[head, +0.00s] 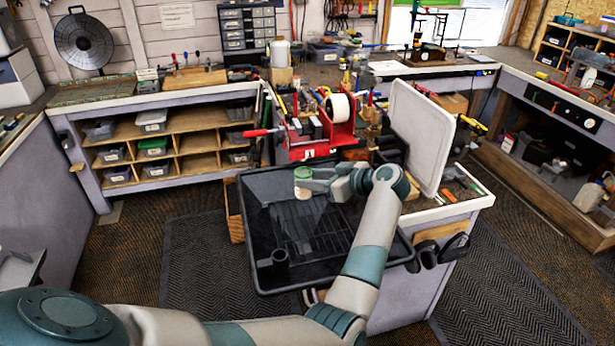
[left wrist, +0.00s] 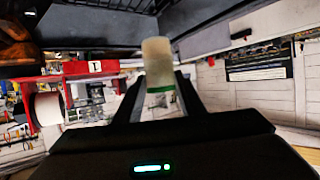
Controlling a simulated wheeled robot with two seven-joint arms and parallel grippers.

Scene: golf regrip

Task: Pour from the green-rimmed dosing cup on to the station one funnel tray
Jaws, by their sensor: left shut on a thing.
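The green-rimmed dosing cup (head: 302,172) is pale and translucent. It is held above the back of the black funnel tray (head: 262,285), in front of the red caddy with a white "1" label. My left gripper (head: 312,184) is shut on the cup. In the left wrist view, the cup (left wrist: 157,60) stands out between the two fingers, its green rim nearest the fingers. I see no clear stream, and the cup's contents cannot be made out. My right gripper is not in view.
The red caddy (head: 325,131) with tools and a white roll stands on the bench behind the tray. A white upright board (head: 418,135) is at right. A black round holder (head: 272,268) is in the tray's front left corner. Shelves (head: 190,155) stand at left.

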